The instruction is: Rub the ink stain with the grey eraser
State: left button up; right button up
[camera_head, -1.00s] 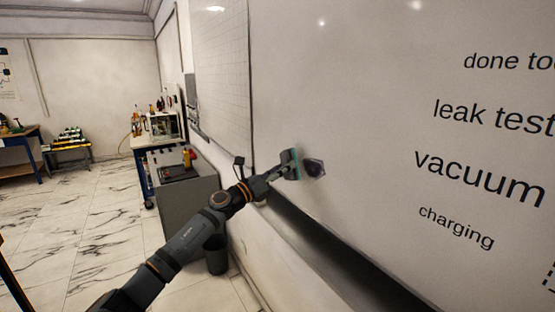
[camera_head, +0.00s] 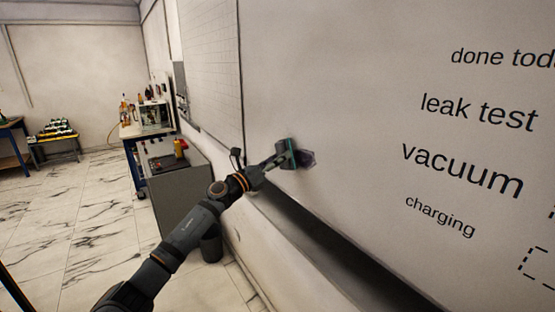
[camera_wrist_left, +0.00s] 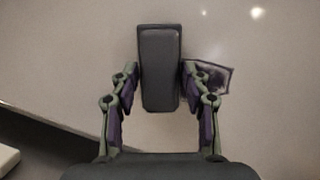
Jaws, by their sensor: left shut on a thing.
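My left gripper (camera_head: 288,154) is shut on the grey eraser (camera_wrist_left: 160,70), a dark upright block between the two fingers in the left wrist view. The gripper is at the lower left of the whiteboard (camera_head: 350,100). The eraser seems to be at the board's face, though contact cannot be told for sure. The ink stain (camera_head: 308,161) is a small dark purple patch just right of the gripper. In the left wrist view the stain (camera_wrist_left: 214,78) is right of the eraser, partly hidden behind the right finger. My right gripper is not in view.
A dark ledge (camera_head: 310,232) runs along the board's lower edge below my arm. The board carries printed words (camera_head: 462,170) at the right. A grey cabinet (camera_head: 178,200) and a workbench (camera_head: 136,160) stand at left. The marble floor (camera_head: 90,210) is open at lower left.

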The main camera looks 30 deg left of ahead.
pick_arm(q)
jog(key=shift+w+d+p, duration=0.35)
jog(key=shift+w+p, duration=0.2)
jog(key=shift+w, duration=0.2)
